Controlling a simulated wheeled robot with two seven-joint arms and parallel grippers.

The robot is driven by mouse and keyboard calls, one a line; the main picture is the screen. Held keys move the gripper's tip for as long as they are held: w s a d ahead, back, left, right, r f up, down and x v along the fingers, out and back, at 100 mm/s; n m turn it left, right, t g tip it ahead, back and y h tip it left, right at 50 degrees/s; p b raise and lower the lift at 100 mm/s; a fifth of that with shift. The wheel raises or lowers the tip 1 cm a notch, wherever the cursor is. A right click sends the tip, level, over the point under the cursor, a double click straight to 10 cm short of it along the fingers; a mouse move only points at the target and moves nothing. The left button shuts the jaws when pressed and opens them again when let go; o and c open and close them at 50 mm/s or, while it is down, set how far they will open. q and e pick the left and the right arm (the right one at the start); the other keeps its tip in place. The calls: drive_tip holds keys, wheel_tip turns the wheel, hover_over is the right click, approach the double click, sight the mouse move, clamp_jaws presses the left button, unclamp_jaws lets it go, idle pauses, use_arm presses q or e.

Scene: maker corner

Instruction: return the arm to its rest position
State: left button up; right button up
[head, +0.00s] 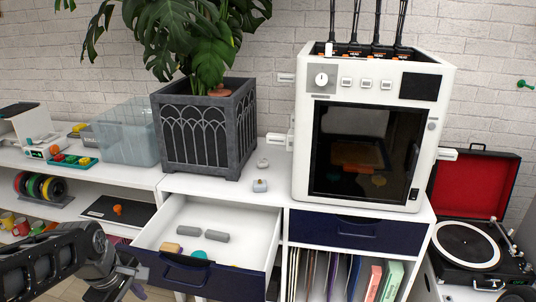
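My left arm comes in from the lower left, dark grey and jointed. My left gripper (132,272) is at its end, low in front of the open drawer's left front corner. It is small and dark, and I cannot tell whether its fingers are open or shut. I see nothing clearly held in it. My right gripper is not in view.
The white drawer (150,238) is pulled out and holds two grey pieces (215,237), a tan block (171,248) and a teal piece (199,254). Above stand a planter (203,130), a clear bin (126,135) and a 3D printer (300,150). A turntable (465,245) is at right.

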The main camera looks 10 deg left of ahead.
use_arm(q)
drive_tip(key=w+d+f+m+t+p, duration=0.1)
drive_tip(key=w+d+f+m+t, duration=0.25)
drive_tip(key=w+m, duration=0.45)
drive_tip(key=w+d+f+m+h+p, duration=0.2)
drive_tip(key=d+f+m, duration=0.1)
drive_tip(key=d+f, duration=0.65)
drive_tip(key=s+d+f+m+g+h+p, duration=0.1)
drive_tip(key=s+d+f+m+g+p, duration=0.1)
drive_tip(key=s+d+f, duration=0.4)
drive_tip(key=s+d+f+m+g+h+p, duration=0.1)
drive_tip(key=s+d+f, duration=0.5)
drive_tip(key=s+d, duration=0.7)
drive_tip(key=m+g+p, duration=0.1)
drive_tip(key=g, duration=0.1)
drive_tip(key=shift+s+f+g+h+p, duration=0.15)
drive_tip(key=shift+f+g+h+p, duration=0.15)
drive_tip(key=shift+g+p, duration=0.1)
